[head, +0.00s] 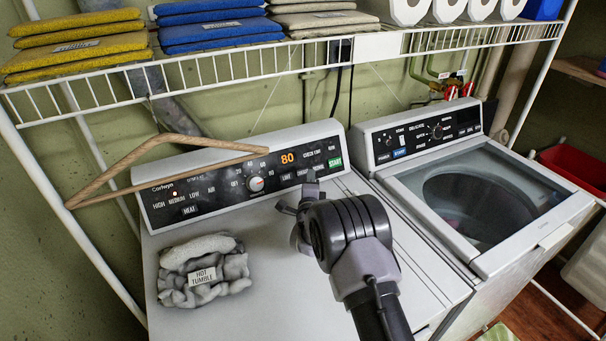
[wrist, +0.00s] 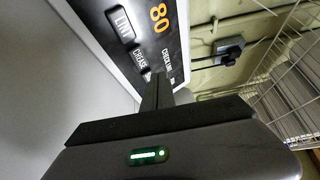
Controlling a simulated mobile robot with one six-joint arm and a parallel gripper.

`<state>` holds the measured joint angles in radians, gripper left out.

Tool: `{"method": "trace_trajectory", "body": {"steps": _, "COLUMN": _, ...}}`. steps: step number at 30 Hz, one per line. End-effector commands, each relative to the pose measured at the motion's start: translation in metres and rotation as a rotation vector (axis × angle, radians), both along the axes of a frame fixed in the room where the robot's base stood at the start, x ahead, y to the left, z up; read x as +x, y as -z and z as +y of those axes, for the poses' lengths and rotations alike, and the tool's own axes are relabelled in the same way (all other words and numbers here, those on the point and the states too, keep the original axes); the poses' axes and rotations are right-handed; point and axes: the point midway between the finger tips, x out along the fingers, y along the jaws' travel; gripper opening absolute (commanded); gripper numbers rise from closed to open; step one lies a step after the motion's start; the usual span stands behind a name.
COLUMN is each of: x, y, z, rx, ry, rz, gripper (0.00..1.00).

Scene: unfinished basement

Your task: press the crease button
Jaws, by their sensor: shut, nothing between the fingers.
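The crease button (head: 303,172) is a small dark button with white lettering on the dryer's black control panel (head: 219,182), between the lint and signal buttons. In the wrist view the crease button (wrist: 140,62) shows just left of the fingertips, next to the lint button (wrist: 122,24). My gripper (head: 310,179) is shut and empty, its tips close in front of the panel just below the crease button. In the wrist view my gripper (wrist: 159,82) covers part of the panel beyond the crease button. I cannot tell whether the tips touch the panel.
The dryer's display (head: 287,158) reads 80, and a green start button (head: 335,163) lies to the right. A wooden hanger (head: 130,172) crosses the panel's left part. A grey cloth labelled hot tumble (head: 205,265) lies on the dryer top. A wire shelf (head: 230,68) hangs above. A washer (head: 470,190) stands right.

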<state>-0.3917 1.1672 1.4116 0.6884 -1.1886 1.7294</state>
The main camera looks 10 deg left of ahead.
Motion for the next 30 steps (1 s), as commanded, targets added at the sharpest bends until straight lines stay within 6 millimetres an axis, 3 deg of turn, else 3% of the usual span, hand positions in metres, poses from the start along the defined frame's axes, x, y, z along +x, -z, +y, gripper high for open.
{"method": "trace_trajectory", "body": {"steps": 3, "x": 0.010, "y": 0.012, "z": 0.006, "rx": 0.000, "ry": 0.001, "rz": -0.001, "gripper": 0.00}}
{"method": "trace_trajectory", "body": {"steps": 9, "x": 0.020, "y": 0.014, "z": 0.013, "rx": 0.000, "ry": 0.001, "rz": 0.000, "gripper": 0.00}}
{"method": "trace_trajectory", "body": {"steps": 30, "x": 0.021, "y": 0.012, "z": 0.014, "rx": 0.000, "ry": 0.000, "rz": 0.001, "gripper": 0.00}}
